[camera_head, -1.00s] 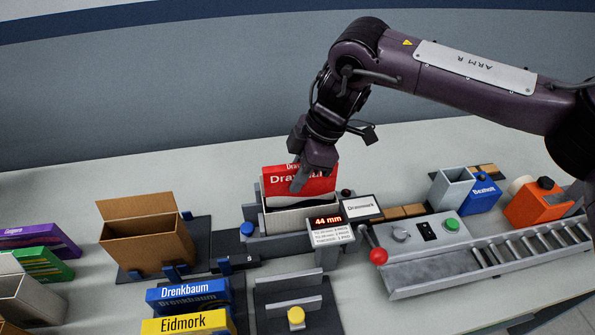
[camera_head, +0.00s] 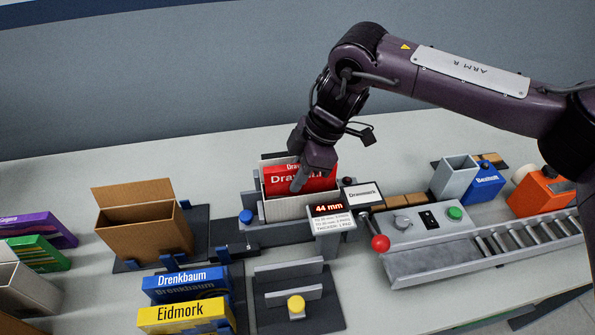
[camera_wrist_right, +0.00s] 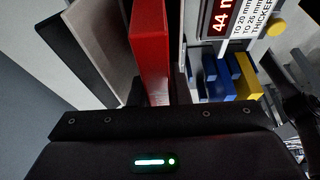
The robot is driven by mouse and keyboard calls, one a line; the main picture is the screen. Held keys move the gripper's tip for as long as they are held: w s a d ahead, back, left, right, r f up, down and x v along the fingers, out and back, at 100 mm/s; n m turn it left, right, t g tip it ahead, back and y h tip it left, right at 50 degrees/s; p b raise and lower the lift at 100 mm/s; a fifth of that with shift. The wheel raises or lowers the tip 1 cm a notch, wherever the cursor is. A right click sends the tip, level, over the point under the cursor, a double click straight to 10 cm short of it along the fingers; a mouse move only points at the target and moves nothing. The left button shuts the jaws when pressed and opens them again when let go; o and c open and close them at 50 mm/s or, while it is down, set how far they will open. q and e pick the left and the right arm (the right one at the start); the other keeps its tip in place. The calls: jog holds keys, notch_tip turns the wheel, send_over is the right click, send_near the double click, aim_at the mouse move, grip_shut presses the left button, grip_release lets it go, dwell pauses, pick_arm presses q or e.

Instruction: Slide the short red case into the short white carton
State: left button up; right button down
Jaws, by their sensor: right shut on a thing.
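The short red case (camera_head: 283,181) has white lettering and stands upright, partly inside the short white carton (camera_head: 290,208). Its upper part shows above the carton's front wall. My right gripper (camera_head: 311,180) comes down from above and is shut on the red case near its right side. In the right wrist view the red case (camera_wrist_right: 150,45) stands in front of the gripper, beside a pale carton wall (camera_wrist_right: 103,40). The fingertips are mostly hidden there. My left gripper is not in view.
A display reading 44 mm (camera_head: 327,209) stands at the carton's front right. An open brown box (camera_head: 145,238) is to the left. Blue (camera_head: 185,286) and yellow (camera_head: 186,315) cases stand in front. A grey roller conveyor (camera_head: 430,265) with a red knob (camera_head: 380,243) lies to the right.

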dwell(0.4)
jog(key=c, duration=1.3)
grip_release()
jog(key=shift+r+p, duration=2.85)
jog(key=shift+r, duration=0.6)
